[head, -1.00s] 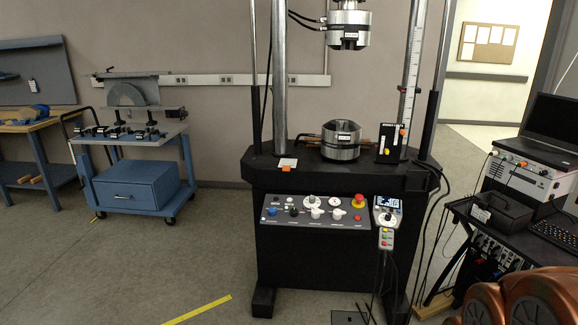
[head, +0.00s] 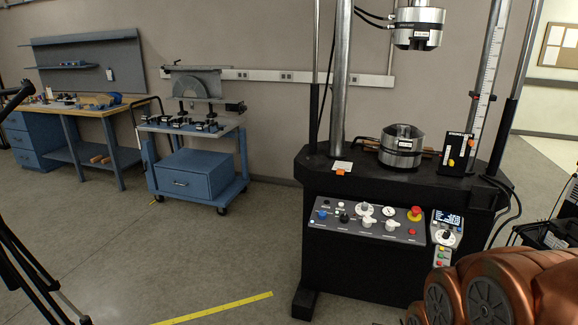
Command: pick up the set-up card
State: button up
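My gripper is not in view; only copper-coloured links of my arm show at the lower right.
The lower steel grip (head: 402,150) and a black panel (head: 456,152) stand on the deck right of the card. A steel column rises behind it. A blue cart (head: 195,172) stands left. Black tripod legs (head: 30,265) are at the left edge.

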aim_at(341, 167)
jog(key=u, duration=0.85)
jog(key=i, duration=1)
jog(key=u, duration=0.55)
jog(key=i, duration=1.3)
jog(key=z, duration=1.1)
jog(key=i, duration=0.9)
jog(key=z, duration=0.85)
